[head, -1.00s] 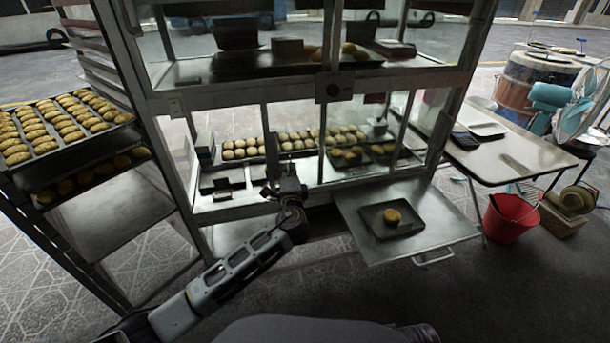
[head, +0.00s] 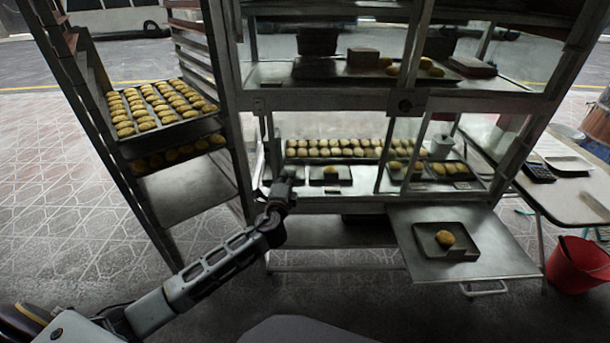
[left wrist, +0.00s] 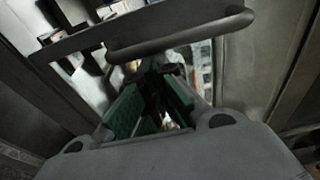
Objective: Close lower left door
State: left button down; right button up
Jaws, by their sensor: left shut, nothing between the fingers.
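The glass-fronted cabinet (head: 330,103) has a lower left bay, with several buns (head: 330,148) and small trays showing inside. A narrow framed pane (head: 267,150) stands at that bay's left end; I cannot tell whether it is the lower left door seen nearly edge-on. My left gripper (head: 284,184) is shut and empty in front of the bay's lower left corner. In the left wrist view its green fingers (left wrist: 150,108) show below a grey handle-like bar (left wrist: 180,36) on a rail. Whether it touches anything is unclear. My right gripper is out of view.
A metal panel (head: 490,262) with a handle juts out at the lower right, bearing a dark tray (head: 424,240) with a bun. A rack with a bun tray (head: 165,118) stands left. A side table (head: 565,185) and red bucket (head: 578,266) stand right.

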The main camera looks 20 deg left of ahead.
pick_arm(q)
jog(key=s+a, duration=0.2)
jog(key=a, duration=0.6)
jog(key=shift+s, duration=0.35)
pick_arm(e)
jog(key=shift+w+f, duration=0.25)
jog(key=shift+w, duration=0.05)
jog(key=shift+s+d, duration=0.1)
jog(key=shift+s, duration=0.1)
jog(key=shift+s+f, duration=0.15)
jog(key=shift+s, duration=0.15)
pick_arm(q)
jog(key=shift+w, duration=0.1)
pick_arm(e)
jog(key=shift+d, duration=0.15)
